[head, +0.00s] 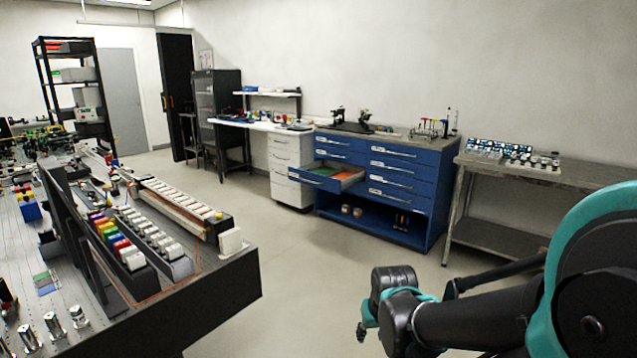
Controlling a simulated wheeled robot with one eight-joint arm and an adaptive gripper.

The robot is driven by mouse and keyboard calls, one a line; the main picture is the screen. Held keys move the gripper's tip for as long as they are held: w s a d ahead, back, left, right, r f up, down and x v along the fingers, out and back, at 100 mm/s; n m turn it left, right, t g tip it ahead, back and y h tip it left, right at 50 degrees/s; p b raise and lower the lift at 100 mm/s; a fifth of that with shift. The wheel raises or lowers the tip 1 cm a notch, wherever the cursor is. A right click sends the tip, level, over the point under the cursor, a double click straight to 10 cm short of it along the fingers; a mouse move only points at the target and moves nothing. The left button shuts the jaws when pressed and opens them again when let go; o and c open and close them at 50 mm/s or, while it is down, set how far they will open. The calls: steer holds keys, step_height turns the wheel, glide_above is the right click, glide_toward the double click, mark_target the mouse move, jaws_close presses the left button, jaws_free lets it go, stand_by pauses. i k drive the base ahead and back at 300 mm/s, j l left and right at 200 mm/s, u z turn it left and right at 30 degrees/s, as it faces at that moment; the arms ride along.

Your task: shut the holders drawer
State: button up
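A blue drawer cabinet (396,203) stands against the back wall. One drawer (312,182) in its left column is pulled out toward the room, with green and orange pieces inside. Its label is too small to read, so I cannot tell if it is the holders drawer. The other drawers of this cabinet look shut. My gripper (362,333) is at the lower middle of the picture, in front of the cabinet and well apart from the open drawer. Its fingers are small and dark, and I cannot tell whether they are open.
An optical bench (215,295) with colored blocks fills the left foreground. A white drawer unit (284,152) stands left of the blue cabinet, and a grey table (590,172) stands to its right. The floor (310,260) between bench and cabinet is clear.

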mark_target(328, 173)
steer(key=i+l+z, duration=0.1)
steer(key=i+l, duration=0.2)
steer(key=i, duration=1.65)
steer(key=i+l+z, duration=0.1)
steer(key=i, duration=1.85)
